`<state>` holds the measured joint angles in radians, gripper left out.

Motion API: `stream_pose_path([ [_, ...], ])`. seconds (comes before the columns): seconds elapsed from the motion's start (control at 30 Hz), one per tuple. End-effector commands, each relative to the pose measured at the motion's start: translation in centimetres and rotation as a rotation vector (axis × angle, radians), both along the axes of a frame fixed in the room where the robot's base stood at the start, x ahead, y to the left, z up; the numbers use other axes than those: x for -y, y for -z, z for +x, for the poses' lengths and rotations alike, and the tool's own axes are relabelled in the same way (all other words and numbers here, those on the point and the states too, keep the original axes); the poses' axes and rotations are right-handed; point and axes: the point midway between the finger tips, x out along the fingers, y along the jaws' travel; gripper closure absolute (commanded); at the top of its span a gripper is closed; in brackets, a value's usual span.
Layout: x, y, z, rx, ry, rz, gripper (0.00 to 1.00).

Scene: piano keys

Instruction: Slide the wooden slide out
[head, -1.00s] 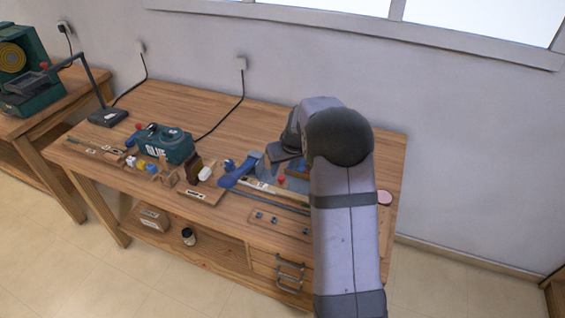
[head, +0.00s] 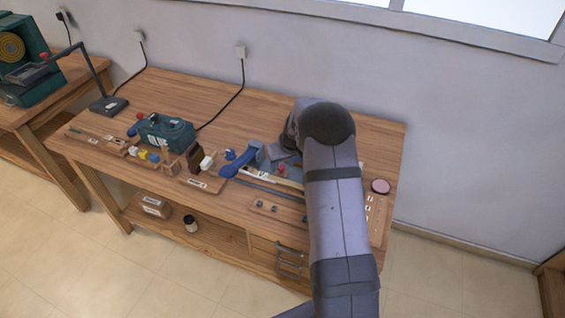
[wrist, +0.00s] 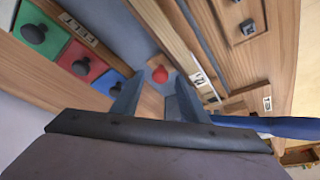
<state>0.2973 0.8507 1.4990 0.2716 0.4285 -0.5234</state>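A wooden piece with a round red knob (wrist: 159,74) shows in the wrist view, just ahead of my gripper (wrist: 158,90). I take it for the wooden slide. The knob appears between the two blue-grey fingers, which stand apart. Whether they touch the knob or its wooden base cannot be told. In the head view a red knob (head: 281,168) shows on the bench, left of my arm.
Green, red and blue tiles with black knobs (wrist: 34,33) lie left in the wrist view. A blue handle (wrist: 285,127) is at the right. In the head view, a teal box (head: 166,133) and a pink disc (head: 380,186) stand on the bench. The back of the bench is clear.

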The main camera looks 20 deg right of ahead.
Motion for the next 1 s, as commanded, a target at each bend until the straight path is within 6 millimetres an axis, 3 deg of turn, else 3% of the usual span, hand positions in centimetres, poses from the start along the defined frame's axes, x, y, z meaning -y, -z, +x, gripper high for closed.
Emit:
stream_pose_path([
  [0.43,0.0,0.8,0.3,0.000,-0.001,0.000,0.60],
  [0.47,0.0,0.8,0.3,0.000,-0.001,0.000,0.63],
  [0.6,0.0,0.8,0.3,0.000,0.000,0.000,0.96],
  [0.63,0.0,0.8,0.3,0.000,0.000,0.000,1.00],
  [0.83,0.3,0.9,0.0,0.000,0.000,-0.001,1.00],
  [1.0,2.3,1.3,-1.7,0.002,0.005,-0.001,1.00],
])
